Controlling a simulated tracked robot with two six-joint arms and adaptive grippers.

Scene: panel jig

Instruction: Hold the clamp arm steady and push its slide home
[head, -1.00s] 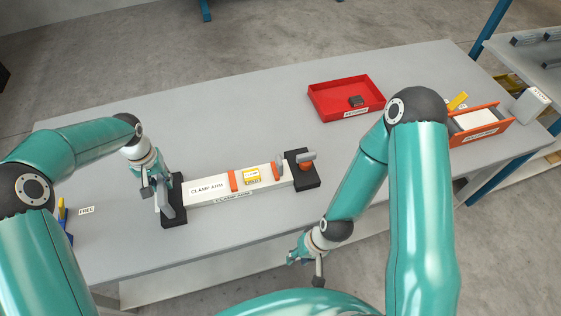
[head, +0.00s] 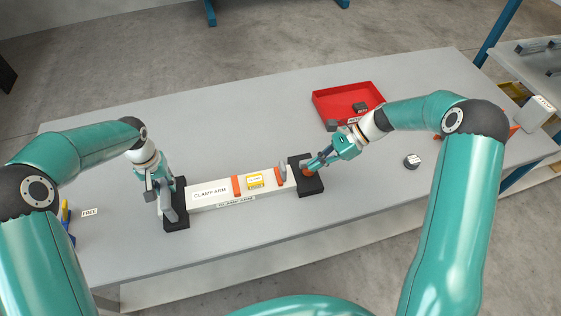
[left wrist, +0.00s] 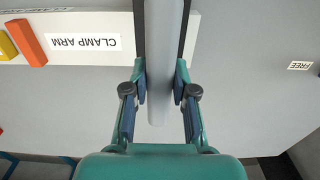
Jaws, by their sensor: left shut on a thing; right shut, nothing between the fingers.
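The clamp arm (head: 210,193) is a long white bar with a printed label, orange bands and a yellow tag. It lies between a dark left block (head: 176,222) and a dark right block (head: 312,187). My left gripper (head: 166,200) is shut on a grey handle at the left block; the left wrist view shows the grey handle (left wrist: 160,110) between the fingers (left wrist: 160,92). A grey disc (head: 283,171) stands at the bar's right end.
A red tray (head: 330,97) holding a dark block lies behind my right wrist. A FREE label (head: 90,212) and a blue and yellow item (head: 66,215) are at the left. The front of the table is clear.

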